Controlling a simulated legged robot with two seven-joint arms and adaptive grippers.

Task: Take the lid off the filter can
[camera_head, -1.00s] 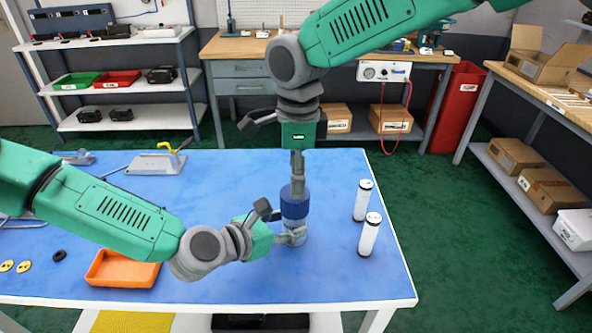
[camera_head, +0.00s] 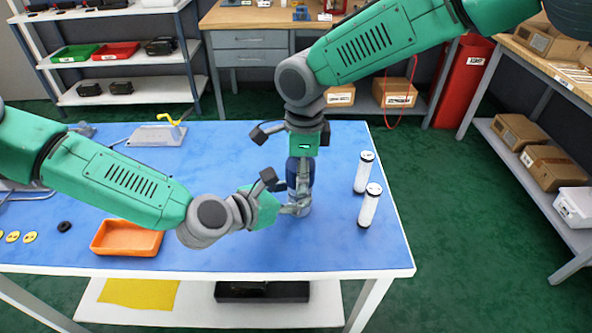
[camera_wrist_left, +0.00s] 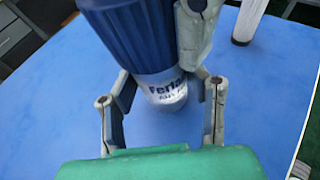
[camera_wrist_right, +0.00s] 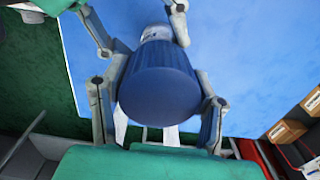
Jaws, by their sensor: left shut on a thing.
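The filter can (camera_wrist_left: 167,90) stands upright on the blue table, with a silver body with lettering and a ribbed blue lid (camera_wrist_right: 160,92) on top. It also shows in the head view, where the lid (camera_head: 293,172) is partly hidden by my right gripper. My left gripper (camera_head: 300,207) comes in from the left, low, and is shut on the silver body of the can. My right gripper (camera_head: 301,168) points down from above. Its fingers are open on either side of the lid, close to it; whether they touch it is hard to tell.
Two white filter cartridges (camera_head: 364,172) (camera_head: 370,206) stand right of the can. An orange tray (camera_head: 127,238) and small yellow and black rings (camera_head: 30,237) lie at the left. A grey fixture with a yellow handle (camera_head: 158,136) is at the back. The table's front middle is clear.

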